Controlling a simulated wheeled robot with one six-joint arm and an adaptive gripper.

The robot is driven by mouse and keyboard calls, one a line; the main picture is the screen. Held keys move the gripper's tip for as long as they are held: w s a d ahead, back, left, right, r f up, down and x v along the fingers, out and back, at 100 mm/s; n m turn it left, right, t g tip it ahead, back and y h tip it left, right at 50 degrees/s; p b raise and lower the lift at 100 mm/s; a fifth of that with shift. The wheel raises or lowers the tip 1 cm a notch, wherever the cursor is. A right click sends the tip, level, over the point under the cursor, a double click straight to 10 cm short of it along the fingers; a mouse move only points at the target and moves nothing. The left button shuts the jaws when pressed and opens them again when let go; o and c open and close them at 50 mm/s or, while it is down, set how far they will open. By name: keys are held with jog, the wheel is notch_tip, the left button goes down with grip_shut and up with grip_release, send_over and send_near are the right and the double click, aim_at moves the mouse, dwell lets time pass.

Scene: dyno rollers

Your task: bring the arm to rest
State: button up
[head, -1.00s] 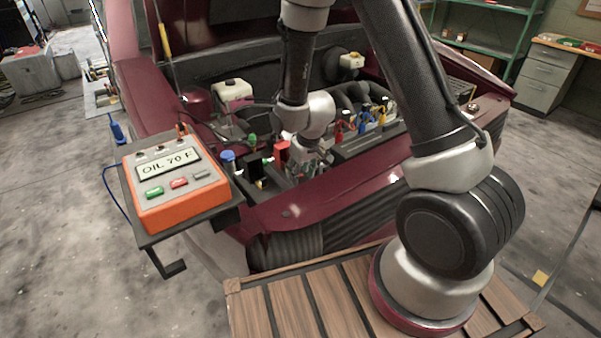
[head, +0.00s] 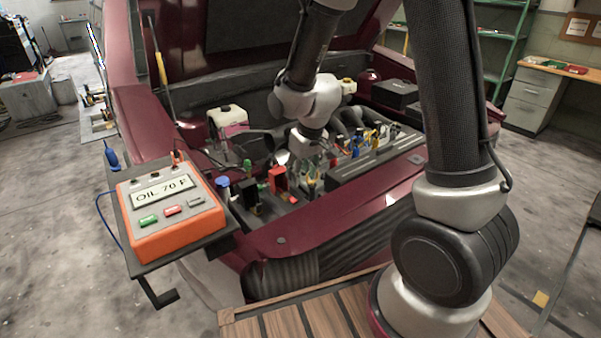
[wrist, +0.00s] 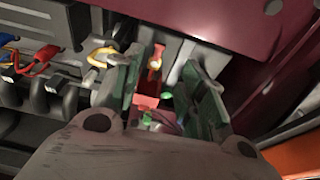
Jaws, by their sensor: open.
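My gripper (head: 312,168) hangs at the end of my bent arm over the open engine bay of a dark red car (head: 330,225). In the wrist view my gripper (wrist: 165,85) has its two green-grey fingers spread apart, with nothing held between them. A red block (wrist: 147,101) shows below and between the fingers, apart from them as far as I can tell. In the head view a red block (head: 278,180) stands just left of the gripper, near a blue cap (head: 223,182).
An orange box reading "OIL 70 F" (head: 165,215) sits on a side tray at the left. Several coloured leads (head: 372,138) lie right of the gripper. A reservoir with pink fluid (head: 229,121) is behind. The raised hood (head: 270,50) stands at the back.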

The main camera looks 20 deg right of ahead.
jog(key=s+d+g, duration=0.2)
jog(key=s, duration=0.4)
jog(key=s+d+r+m+t, duration=0.1)
jog(key=s+d+r+t, duration=0.1)
jog(key=s+d+r, duration=0.4)
jog(key=s+d+r+m+t, duration=0.1)
jog(key=s+d+r, duration=0.4)
jog(key=s+r, duration=0.5)
notch_tip(320, 180, up, 6)
jog(key=shift+s+d+r+m+t+h, duration=0.1)
jog(key=shift+s+d+m+t+h, duration=0.3)
jog(key=shift+m, duration=0.4)
jog(key=shift+c, duration=0.2)
